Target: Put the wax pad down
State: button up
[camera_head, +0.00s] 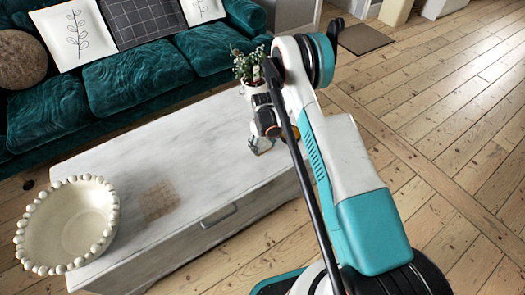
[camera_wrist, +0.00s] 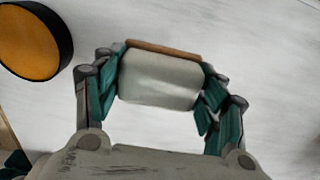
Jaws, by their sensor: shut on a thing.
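My gripper (camera_wrist: 160,95) is shut on a pale, rounded block with a tan edge, which I take to be the wax pad (camera_wrist: 158,80). Its fingers press on the left and right sides of the pad. In the head view my gripper (camera_head: 260,146) is over the right part of the white coffee table (camera_head: 215,128). The pad is too small and too covered there to make out clearly. The white tabletop lies behind the pad in the wrist view. I cannot tell whether the pad touches it.
A cream bowl with a beaded rim (camera_head: 24,228) stands at the table's left end. A flat brown square (camera_head: 160,199) lies near it. A potted plant (camera_head: 248,66) stands behind my gripper. A teal sofa (camera_head: 135,75) is behind the table. The table's middle is clear.

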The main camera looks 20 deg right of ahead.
aim_at(262, 150)
jog(key=shift+f+b, duration=0.55)
jog(key=shift+f, duration=1.2)
jog(key=shift+f, duration=0.1)
jog(key=o, duration=1.3)
